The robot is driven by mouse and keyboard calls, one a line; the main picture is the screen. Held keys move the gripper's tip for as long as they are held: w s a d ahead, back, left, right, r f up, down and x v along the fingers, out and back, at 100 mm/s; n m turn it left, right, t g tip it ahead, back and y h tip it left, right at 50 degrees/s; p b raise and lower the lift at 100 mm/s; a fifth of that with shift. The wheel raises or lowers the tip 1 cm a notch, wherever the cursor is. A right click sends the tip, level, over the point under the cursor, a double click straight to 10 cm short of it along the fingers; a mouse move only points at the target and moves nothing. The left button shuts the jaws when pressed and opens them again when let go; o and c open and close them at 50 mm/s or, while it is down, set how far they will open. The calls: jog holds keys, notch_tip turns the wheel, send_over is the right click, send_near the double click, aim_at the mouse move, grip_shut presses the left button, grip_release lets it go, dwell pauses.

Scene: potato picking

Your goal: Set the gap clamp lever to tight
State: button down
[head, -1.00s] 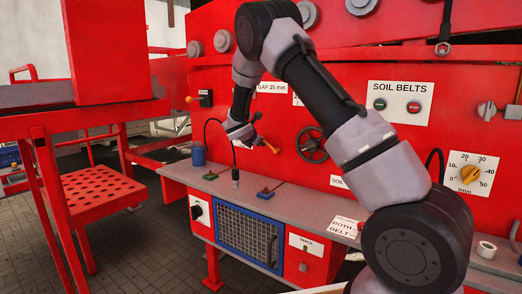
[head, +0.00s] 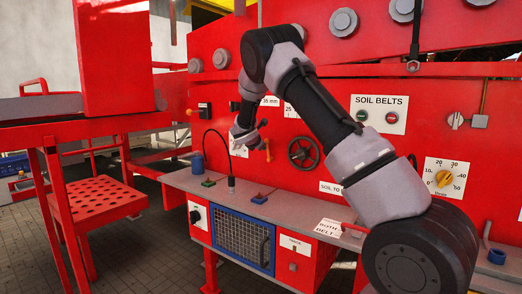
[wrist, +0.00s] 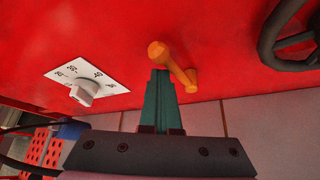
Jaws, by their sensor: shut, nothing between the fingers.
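The orange lever (wrist: 178,68), which I take for the gap clamp lever, is on the red panel in the wrist view. It slants from an upper-left knob to a lower-right end. It also shows in the head view (head: 267,150), just right of my wrist, pointing steeply downward. My gripper (wrist: 160,74) has its green fingers shut together and empty. Their tips are at the knob end of the lever; I cannot tell whether they touch it. No tight or loose marking is readable near the lever.
A white dial (wrist: 84,92) lies left of the lever in the wrist view. A black handwheel (head: 303,153) is to its right. Below are a grey ledge (head: 300,212) with a blue cup (head: 197,162) and small switches. Another orange-tipped lever (head: 192,112) is farther left.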

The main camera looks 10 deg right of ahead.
jog(key=shift+s+d+r, duration=0.1)
jog(key=shift+s+d, duration=0.3)
jog(key=shift+d, duration=0.35)
dwell(0.3)
